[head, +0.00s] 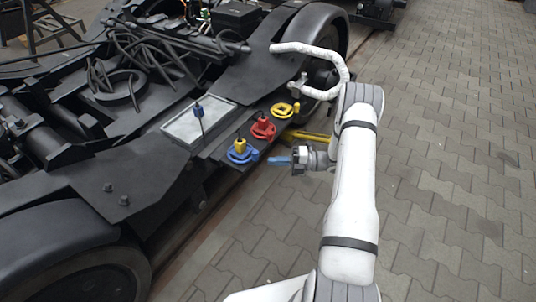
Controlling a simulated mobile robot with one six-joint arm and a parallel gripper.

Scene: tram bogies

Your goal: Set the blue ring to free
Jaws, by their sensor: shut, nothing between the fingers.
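The blue ring (233,158) lies on the dark plate at the bogie's near edge. A yellow block (240,144) stands up in its middle. The ring's turned position is too small to read. My gripper (270,160) is just right of the blue ring, its blue fingertips together and pointing left at it. A small gap shows between the fingertips and the ring, though depth is hard to judge. Nothing shows in the fingers.
A red ring (270,134) with a red block and a yellow ring (280,109) lie behind the blue one. Yellow bars (310,136) are behind my gripper. Open paving (450,180) lies to the right.

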